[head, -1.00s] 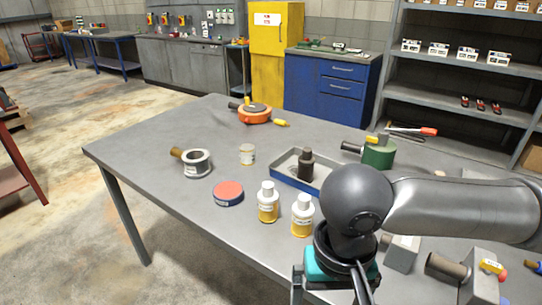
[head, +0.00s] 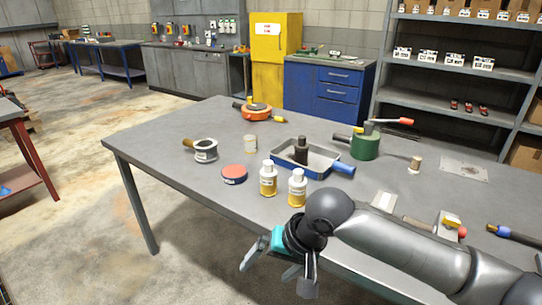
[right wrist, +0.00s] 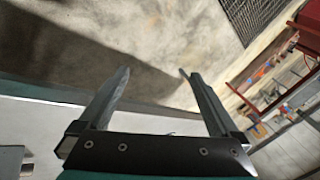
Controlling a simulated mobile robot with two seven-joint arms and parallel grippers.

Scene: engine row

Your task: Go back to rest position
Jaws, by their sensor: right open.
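My right gripper (head: 278,275) is at the front edge of the grey table (head: 150,152), in the lower middle of the head view. Its two fingers are spread and nothing is between them. In the right wrist view the open fingers (right wrist: 155,85) point out over the concrete floor, with the table edge beside them. The right arm comes in from the lower right. My left gripper does not show in the head view.
Two yellow-and-white bottles (head: 268,180) stand just beyond the right gripper.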

